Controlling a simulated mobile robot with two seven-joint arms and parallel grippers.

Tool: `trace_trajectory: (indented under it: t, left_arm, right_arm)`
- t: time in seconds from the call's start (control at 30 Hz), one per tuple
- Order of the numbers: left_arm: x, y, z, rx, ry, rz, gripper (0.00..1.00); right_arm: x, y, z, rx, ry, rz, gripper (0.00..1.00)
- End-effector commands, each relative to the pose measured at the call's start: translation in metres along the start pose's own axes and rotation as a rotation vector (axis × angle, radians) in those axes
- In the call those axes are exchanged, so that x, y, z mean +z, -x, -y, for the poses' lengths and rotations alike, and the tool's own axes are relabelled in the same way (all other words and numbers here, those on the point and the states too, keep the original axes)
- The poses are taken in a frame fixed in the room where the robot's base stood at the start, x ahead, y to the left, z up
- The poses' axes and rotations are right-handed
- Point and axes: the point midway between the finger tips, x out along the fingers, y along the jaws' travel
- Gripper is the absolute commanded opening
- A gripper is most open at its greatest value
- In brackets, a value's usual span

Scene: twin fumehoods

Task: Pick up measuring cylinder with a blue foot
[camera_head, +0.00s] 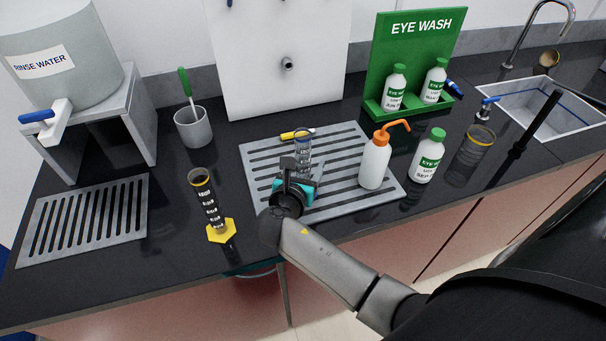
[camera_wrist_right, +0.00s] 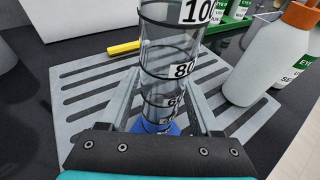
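The clear measuring cylinder (camera_head: 303,148) with black bands stands upright on the grey slotted mat, partly hidden behind my right gripper (camera_head: 294,170) in the head view. In the right wrist view the cylinder (camera_wrist_right: 168,62) runs between my two fingers (camera_wrist_right: 164,92), and its blue foot (camera_wrist_right: 160,128) shows low down. One finger is close on each side of the cylinder; I cannot tell whether they press on it. My left gripper is not in view.
A yellow-footed cylinder (camera_head: 209,203) stands to the left. A wash bottle with an orange top (camera_head: 375,162) and an eye wash bottle (camera_head: 428,157) stand to the right. A yellow pen-like object (camera_head: 296,135) lies behind the cylinder on the slotted mat (camera_head: 258,150). A grey cup (camera_head: 193,128) stands farther back.

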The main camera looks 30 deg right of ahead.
Motion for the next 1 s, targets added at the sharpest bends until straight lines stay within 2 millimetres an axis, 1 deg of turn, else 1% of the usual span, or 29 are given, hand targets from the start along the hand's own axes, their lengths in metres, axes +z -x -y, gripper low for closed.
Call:
trace_trajectory:
  t: [0.03, 0.07, 0.53, 1.0]
  left_arm:
    - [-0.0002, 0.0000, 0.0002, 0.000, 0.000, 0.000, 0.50]
    - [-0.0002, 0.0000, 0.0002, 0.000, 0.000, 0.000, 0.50]
    - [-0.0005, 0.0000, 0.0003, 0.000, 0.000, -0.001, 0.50]
    - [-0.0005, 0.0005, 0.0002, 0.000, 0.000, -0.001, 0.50]
  right_arm:
    - [-0.0002, 0.0003, 0.0000, 0.000, 0.000, 0.000, 0.57]
    - [-0.0002, 0.0003, -0.0001, 0.000, 0.000, 0.000, 0.54]
    - [-0.0004, 0.0005, -0.0001, 0.000, 0.000, -0.001, 0.01]
    - [0.0012, 0.0009, -0.0004, 0.001, -0.001, 0.000, 0.00]
